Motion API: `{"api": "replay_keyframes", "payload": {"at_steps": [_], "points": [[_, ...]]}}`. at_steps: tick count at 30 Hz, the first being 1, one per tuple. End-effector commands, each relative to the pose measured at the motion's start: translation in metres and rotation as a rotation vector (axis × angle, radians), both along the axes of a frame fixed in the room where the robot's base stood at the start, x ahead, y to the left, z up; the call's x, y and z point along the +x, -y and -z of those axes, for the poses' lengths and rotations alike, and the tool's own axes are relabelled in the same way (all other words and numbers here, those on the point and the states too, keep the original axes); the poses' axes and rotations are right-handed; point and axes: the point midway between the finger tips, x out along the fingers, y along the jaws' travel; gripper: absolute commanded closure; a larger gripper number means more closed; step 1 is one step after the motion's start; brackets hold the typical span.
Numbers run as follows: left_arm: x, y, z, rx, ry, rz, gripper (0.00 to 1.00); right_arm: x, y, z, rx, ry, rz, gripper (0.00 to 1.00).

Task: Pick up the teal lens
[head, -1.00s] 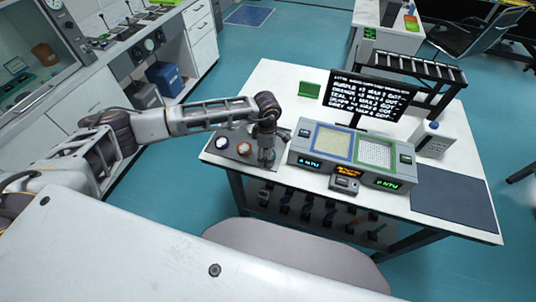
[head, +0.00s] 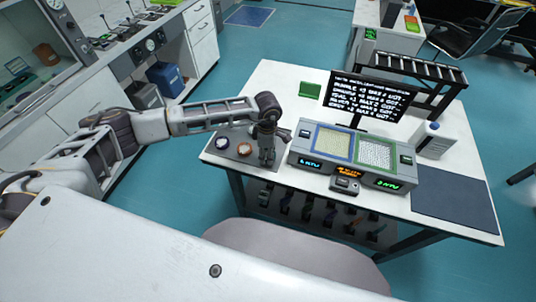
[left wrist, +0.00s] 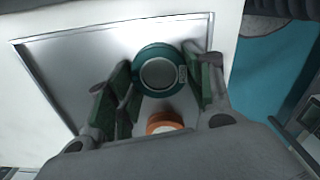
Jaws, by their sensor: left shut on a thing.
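The teal lens (left wrist: 158,71) is a round, teal-rimmed piece with a grey face, seen in the left wrist view between the two fingers of my left gripper (left wrist: 160,88). The fingers have green pads and are shut on it. In the head view my left gripper (head: 267,160) points down over the left part of the white table and hides the lens. My right gripper is not in view.
An orange-rimmed lens (left wrist: 165,123) stands close to the gripper on the grey tray (left wrist: 60,60); it also shows in the head view (head: 244,149). A white-faced lens (head: 221,143) lies left of it. The two-pan instrument (head: 350,153) stands close on the right.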

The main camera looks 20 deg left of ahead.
Motion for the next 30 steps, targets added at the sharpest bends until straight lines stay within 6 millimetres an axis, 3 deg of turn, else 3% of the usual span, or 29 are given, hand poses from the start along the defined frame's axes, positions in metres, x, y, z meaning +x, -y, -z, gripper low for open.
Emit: {"api": "replay_keyframes", "payload": {"at_steps": [8,24,30], "points": [[0.001,0.0,-0.011,-0.002,0.002,0.0,0.73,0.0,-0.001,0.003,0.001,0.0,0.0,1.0],[0.001,0.0,-0.083,-0.001,0.003,0.0,0.73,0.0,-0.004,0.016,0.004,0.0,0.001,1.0],[0.0,0.0,-0.097,0.0,0.001,0.0,0.73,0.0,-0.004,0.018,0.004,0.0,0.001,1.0]]}}
